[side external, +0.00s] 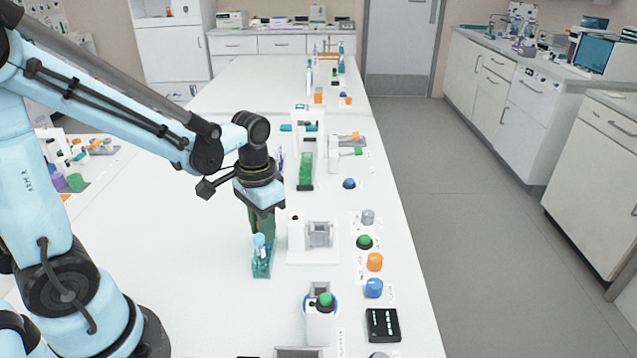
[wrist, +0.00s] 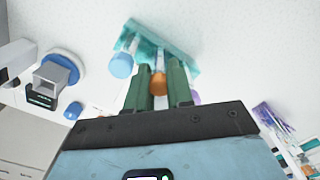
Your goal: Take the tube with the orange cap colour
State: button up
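A teal tube rack (side external: 262,268) stands on the white bench; the wrist view shows the rack too (wrist: 180,45). The orange-capped tube (wrist: 158,83) is in the rack area, its cap between the two green fingers of my gripper (wrist: 158,68). Whether the fingers press on it or leave a small gap is unclear. A light blue-capped tube (wrist: 121,65) is left of the fingers, and a purple cap (wrist: 196,97) shows partly behind the right finger. In the side view my gripper (side external: 262,225) points down over the rack, and the orange cap is hidden there.
A white holder with a grey block (side external: 319,235) stands right of the rack. Beyond it are green (side external: 364,242), orange (side external: 375,262) and blue (side external: 374,288) knobs and a dark display (side external: 383,324). A tall white stand (side external: 306,150) is behind. Bare bench lies left of the rack.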

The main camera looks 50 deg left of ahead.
jog(key=shift+c, duration=0.6)
jog(key=shift+r, duration=0.1)
jog(key=shift+r, duration=4.95)
